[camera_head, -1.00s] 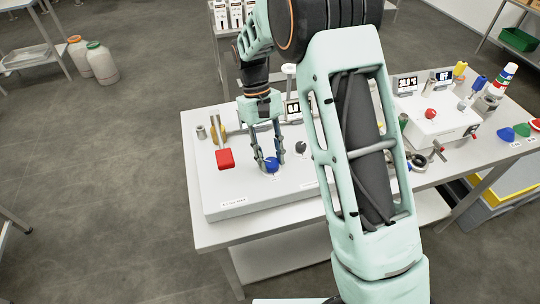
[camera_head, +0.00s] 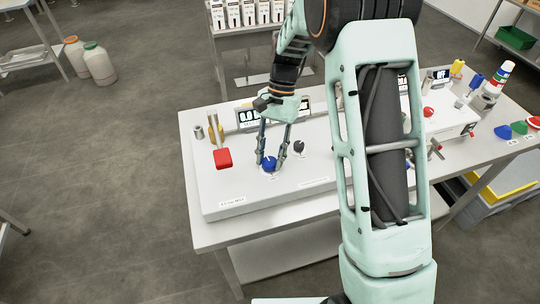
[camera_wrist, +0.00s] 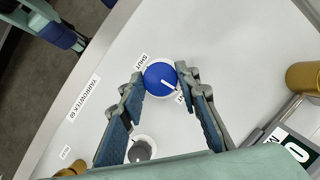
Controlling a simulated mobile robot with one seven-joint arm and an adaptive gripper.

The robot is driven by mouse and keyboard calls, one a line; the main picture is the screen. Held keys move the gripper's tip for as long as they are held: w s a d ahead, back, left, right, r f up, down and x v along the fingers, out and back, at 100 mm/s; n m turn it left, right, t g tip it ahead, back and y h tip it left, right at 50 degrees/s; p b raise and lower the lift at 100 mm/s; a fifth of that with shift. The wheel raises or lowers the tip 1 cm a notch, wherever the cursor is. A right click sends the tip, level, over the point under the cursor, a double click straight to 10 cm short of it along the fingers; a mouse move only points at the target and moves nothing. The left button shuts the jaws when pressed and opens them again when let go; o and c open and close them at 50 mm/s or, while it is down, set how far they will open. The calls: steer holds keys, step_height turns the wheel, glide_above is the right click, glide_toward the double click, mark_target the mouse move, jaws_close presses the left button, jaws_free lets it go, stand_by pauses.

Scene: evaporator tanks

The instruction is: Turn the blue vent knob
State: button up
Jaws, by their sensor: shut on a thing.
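The blue vent knob (camera_head: 269,164) sits on the top of a white panel box (camera_head: 235,190) near its front. My gripper (camera_head: 271,160) reaches down over it, with one finger on each side, shut on the knob. In the wrist view the blue knob (camera_wrist: 160,78) lies between the fingertips of my gripper (camera_wrist: 160,80). A white pointer line on the knob points down and right, toward a partly hidden label. A label reading "SHUT" (camera_wrist: 142,62) stands at the knob's upper left.
A digital display (camera_head: 247,116) stands behind. Another white unit with a red button (camera_head: 428,112) is farther right.

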steer(key=shift+m, duration=0.6)
steer(key=o, duration=1.1)
steer(key=shift+o, duration=0.2)
steer(key=v, duration=1.2)
steer(key=shift+d, duration=0.25)
steer(key=shift+s, duration=0.15)
